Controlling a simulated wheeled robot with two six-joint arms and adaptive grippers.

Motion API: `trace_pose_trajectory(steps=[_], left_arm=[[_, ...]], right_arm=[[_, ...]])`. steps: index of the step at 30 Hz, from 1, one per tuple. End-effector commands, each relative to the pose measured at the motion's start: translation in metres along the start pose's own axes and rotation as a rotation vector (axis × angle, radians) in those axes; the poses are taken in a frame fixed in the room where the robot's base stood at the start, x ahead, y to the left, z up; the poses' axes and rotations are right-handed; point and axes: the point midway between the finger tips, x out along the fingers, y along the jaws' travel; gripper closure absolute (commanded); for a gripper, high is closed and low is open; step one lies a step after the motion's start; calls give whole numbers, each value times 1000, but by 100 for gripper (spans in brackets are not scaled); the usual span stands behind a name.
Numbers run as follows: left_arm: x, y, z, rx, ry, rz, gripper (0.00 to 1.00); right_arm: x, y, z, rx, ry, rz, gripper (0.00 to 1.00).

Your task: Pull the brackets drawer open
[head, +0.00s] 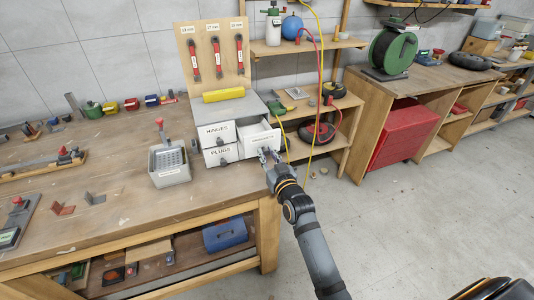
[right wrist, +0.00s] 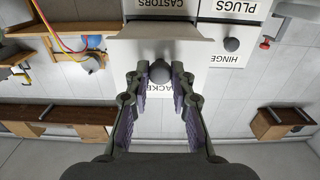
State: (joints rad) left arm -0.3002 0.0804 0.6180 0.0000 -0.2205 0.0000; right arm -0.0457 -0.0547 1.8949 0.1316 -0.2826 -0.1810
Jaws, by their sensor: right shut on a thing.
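The white drawer unit (head: 224,108) stands on the workbench. Its upper right drawer, the brackets drawer (head: 264,139), stands partly out, with its inside showing from above. In the right wrist view its front (right wrist: 199,77) shows upside down, with part of its label hidden by my fingers. My right gripper (head: 268,156) is at this drawer's front. In the right wrist view the gripper (right wrist: 160,80) has its fingers either side of the dark round knob (right wrist: 160,72), shut on it. My left gripper is not in view.
The hinges drawer (head: 217,130) and plugs drawer (head: 221,154) are shut to the left. A metal basket (head: 170,167) stands on the workbench (head: 110,208). A yellow hose (head: 319,90) hangs right of the unit by open shelves (head: 318,103). The floor (head: 410,215) at right is clear.

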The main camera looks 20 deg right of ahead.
Motion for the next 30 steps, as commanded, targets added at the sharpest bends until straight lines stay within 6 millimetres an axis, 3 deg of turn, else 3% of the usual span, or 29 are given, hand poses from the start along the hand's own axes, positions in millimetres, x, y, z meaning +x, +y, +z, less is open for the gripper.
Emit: trace_pose_trajectory(steps=[1, 2, 7, 18, 30], left_arm=[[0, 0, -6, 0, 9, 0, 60], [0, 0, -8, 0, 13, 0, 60], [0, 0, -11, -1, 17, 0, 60], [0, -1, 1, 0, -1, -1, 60], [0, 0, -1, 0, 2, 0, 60]], right_arm=[[0, 0, 0, 0, 1, 0, 100], [0, 0, 0, 0, 1, 0, 76], [0, 0, 0, 0, 1, 0, 54], [-6, 0, 0, 1, 0, 0, 54], [-96, 0, 2, 1, -4, 0, 54]])
